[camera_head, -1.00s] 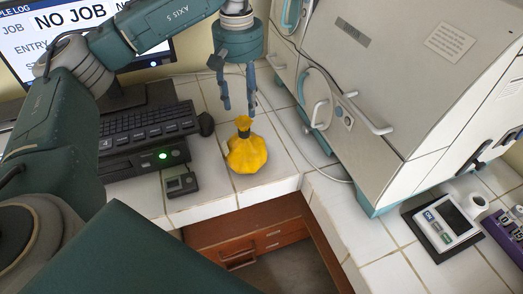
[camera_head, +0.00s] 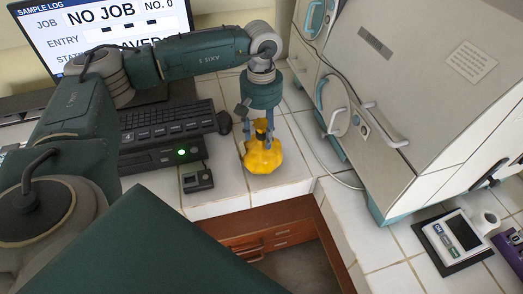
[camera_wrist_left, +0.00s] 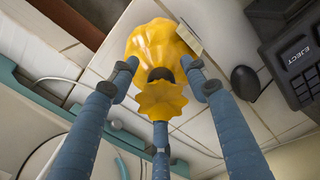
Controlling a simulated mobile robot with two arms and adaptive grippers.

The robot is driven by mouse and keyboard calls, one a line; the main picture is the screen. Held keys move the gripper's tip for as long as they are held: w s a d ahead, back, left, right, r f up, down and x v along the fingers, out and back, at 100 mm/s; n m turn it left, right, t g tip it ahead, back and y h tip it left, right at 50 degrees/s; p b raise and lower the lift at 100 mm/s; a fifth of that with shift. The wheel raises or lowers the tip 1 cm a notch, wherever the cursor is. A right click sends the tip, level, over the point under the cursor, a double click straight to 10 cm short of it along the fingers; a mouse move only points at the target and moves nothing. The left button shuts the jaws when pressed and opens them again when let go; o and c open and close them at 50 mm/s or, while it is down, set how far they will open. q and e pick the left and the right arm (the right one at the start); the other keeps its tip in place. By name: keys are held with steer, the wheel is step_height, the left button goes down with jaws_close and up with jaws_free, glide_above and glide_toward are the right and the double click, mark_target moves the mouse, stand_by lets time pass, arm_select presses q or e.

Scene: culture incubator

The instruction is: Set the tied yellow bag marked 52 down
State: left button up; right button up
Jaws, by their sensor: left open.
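The tied yellow bag (camera_head: 262,157) stands upright on the white tiled counter (camera_head: 225,195), near its front edge. Its dark tie and gathered top show in the left wrist view (camera_wrist_left: 160,100); I cannot see the mark 52. My left gripper (camera_head: 259,130) points down over the bag, with its fingers open around the tied neck. In the left wrist view two blue fingers flank the neck and a third lies by the gathered top; contact is unclear there. My right gripper is not in view.
A keyboard (camera_head: 165,122), a black box with a green light (camera_head: 160,158) and a small dark device (camera_head: 197,180) lie left of the bag. The incubator (camera_head: 385,100) stands to the right, with a cable between. A mouse (camera_head: 224,122) is close behind.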

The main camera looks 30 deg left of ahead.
arm_select(q)
jaws_close()
steer(key=shift+r, duration=0.2)
